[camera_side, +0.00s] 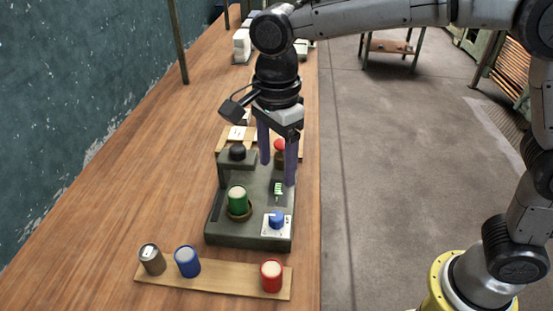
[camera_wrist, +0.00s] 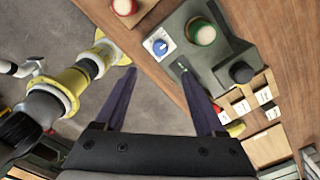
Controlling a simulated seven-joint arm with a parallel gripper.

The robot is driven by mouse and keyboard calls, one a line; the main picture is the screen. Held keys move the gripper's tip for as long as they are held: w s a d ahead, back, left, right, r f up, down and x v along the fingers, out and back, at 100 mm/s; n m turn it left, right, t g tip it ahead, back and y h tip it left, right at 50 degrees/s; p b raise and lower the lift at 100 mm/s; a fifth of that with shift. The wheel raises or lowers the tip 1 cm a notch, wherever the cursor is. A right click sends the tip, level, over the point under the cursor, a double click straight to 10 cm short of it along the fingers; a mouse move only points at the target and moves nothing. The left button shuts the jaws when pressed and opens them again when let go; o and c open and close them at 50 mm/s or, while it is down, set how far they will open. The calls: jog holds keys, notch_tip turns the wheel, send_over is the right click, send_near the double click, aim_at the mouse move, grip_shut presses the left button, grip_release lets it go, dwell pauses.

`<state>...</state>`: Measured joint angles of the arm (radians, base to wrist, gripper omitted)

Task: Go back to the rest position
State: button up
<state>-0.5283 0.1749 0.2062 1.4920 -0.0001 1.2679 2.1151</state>
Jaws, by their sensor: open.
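My gripper (camera_side: 278,166) is open and empty, with two purple fingers pointing down above the back right part of a dark green device (camera_side: 250,237). In the wrist view my gripper (camera_wrist: 168,103) shows its fingers spread wide, with nothing between them but floor and the table's edge.
A wooden strip (camera_side: 215,284) in front of the device holds a grey-brown cylinder (camera_side: 152,259), a blue cylinder (camera_side: 187,261) and a red cylinder (camera_side: 271,276). A board with white labels (camera_side: 237,133) lies behind the device. The wooden table (camera_side: 150,170) is clear on the left; its edge drops to the floor on the right.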

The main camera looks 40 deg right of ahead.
jog(key=s+d+r+t, duration=0.2)
jog(key=s+d+r, duration=0.15)
jog(key=d, duration=0.35)
jog(key=s+d+r+t, duration=0.1)
jog(key=s+d+r, duration=0.2)
jog(key=d+r, duration=0.3)
jog(key=s+d+f+n+t, duration=0.1)
jog(key=s+d+f+n, duration=0.3)
jog(key=n, duration=0.5)
jog(key=s+d+f+n+t, duration=0.1)
jog(key=s+d+f+n, duration=0.2)
jog(key=s+n, duration=0.5)
jog(key=shift+s+d+f+n+t, duration=0.35)
jog(key=shift+f+n, duration=0.25)
jog(key=shift+f, duration=0.25)
